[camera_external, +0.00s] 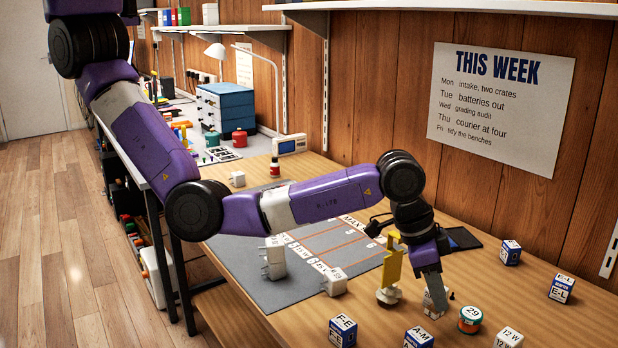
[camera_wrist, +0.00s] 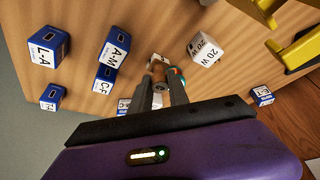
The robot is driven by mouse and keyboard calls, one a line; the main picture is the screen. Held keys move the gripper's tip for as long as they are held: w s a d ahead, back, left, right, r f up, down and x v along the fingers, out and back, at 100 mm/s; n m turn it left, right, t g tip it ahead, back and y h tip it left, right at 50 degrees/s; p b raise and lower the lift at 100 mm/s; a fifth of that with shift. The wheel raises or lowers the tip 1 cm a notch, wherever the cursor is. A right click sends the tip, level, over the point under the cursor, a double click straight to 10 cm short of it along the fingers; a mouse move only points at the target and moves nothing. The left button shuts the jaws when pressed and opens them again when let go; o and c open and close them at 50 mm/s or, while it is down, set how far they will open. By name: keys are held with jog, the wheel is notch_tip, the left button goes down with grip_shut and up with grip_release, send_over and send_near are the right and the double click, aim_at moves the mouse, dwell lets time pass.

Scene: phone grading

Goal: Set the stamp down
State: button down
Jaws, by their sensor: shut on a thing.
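My gripper (camera_external: 432,290) points down above the right part of the wooden bench. In the wrist view its two grey fingers (camera_wrist: 160,90) are closed around the stamp (camera_wrist: 157,72), which shows as a small brown, wood-coloured piece between the tips. In the external view the fingers mostly hide the stamp. A white cube (camera_external: 434,306) stands at the fingertips in that view; I cannot tell whether the stamp touches it. A teal and orange round tin marked 29 (camera_external: 470,319) stands just to the right.
A yellow stand (camera_external: 391,266) with a white base is close left of my gripper. Blue-and-white boxes (camera_external: 342,331) and a white 12 W box (camera_external: 509,338) stand around. A grey marked mat (camera_external: 240,270) holds white blocks at left. A dark flat pad (camera_external: 463,238) lies behind.

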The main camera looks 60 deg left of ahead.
aim_at(434, 310)
jog(key=shift+f, duration=2.2)
jog(key=shift+f, duration=0.15)
jog(key=c, duration=1.3)
grip_release()
jog(key=shift+o, duration=0.2)
jog(key=v, duration=1.2)
